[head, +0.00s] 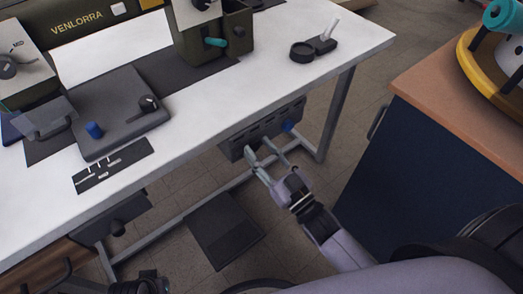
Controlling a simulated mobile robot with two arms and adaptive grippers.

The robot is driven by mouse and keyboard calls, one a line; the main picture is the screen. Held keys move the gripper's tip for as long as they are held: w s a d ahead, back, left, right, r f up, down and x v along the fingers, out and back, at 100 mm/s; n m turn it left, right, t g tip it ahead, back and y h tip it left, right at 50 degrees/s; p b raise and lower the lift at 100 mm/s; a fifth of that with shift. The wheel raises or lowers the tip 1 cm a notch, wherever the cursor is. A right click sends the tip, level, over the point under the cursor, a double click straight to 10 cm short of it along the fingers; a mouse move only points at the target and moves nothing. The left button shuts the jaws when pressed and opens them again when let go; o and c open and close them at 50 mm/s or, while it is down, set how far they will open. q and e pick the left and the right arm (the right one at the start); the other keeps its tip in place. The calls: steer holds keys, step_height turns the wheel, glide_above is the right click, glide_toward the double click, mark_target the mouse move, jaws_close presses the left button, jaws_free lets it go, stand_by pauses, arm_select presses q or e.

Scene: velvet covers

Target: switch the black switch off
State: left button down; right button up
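A dark control box (262,132) hangs under the front of the white table. It has slots along its face and a small blue part (288,126) at its right end. A black switch cannot be made out clearly on it. My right gripper (262,152) is just below and in front of this box, pointing up toward it. Its two pale fingers are spread and nothing shows between them. Whether a finger touches the box cannot be told. Another dark box (112,214) with a small black knob (118,228) is under the table farther left. My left gripper does not show clearly.
The white table (330,40) carries dark green sewing machines (215,32) and a black tray-like plate (120,110). A dark pedal plate (224,230) is on the floor below. A blue cabinet (420,180) with a wooden top stands close on the right.

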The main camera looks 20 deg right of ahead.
steer(key=shift+o, duration=0.3)
steer(key=v, duration=1.2)
